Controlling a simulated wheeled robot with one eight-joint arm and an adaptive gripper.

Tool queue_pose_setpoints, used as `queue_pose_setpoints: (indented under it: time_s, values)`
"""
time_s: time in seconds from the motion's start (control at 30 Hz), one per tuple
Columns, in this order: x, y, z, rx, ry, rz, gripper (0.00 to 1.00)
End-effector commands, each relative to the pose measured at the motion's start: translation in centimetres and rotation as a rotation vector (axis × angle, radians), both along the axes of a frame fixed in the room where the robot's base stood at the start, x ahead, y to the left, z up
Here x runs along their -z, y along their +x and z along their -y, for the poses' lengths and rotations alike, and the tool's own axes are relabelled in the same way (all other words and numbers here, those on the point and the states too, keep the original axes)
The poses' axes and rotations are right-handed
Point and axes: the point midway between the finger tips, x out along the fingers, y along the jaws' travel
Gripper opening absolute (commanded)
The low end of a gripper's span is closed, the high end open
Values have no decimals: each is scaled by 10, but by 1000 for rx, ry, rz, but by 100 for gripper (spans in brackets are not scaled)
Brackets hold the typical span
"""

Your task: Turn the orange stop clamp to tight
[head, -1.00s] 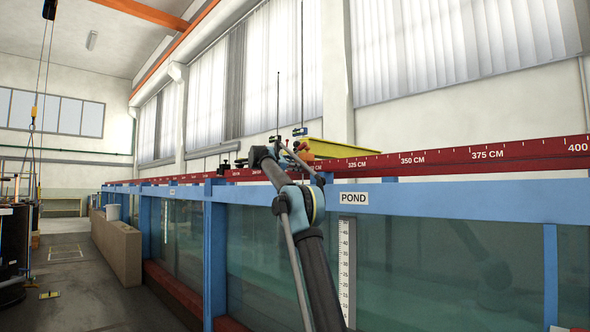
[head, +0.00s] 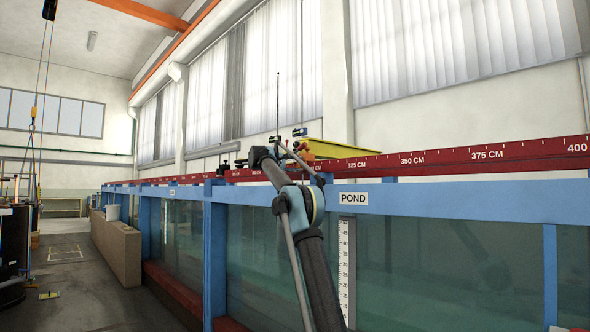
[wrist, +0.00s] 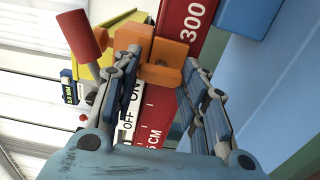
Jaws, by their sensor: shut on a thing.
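The orange stop clamp (wrist: 170,52) sits on the red rail in the wrist view, near the 300 mark. My gripper (wrist: 158,74) has its two fingers closed around an orange part of the clamp. In the head view, the clamp (head: 304,149) is a small orange patch on the rail beyond my arm, which partly hides it. I cannot read from the frames whether it is tight.
The red scale rail (head: 440,157) runs along the blue flume frame (head: 450,196). A yellow part (head: 340,148) stands beside the clamp. The wrist view shows a red handle (wrist: 82,36), an ON/OFF label (wrist: 130,110) and a blue display box (wrist: 68,88) close to my fingers.

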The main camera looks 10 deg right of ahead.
Motion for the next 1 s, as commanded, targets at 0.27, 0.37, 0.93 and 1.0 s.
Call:
queue_pose_setpoints:
  time_s: [0.27, 0.37, 0.93, 1.0]
  values:
    - [2, 0, -1, 1, 85, 109, 16]
    - [3, 0, -1, 1, 102, 131, 16]
    - [4, 1, -1, 2, 120, 154, 16]
    - [3, 0, -1, 2, 120, 153, 56]
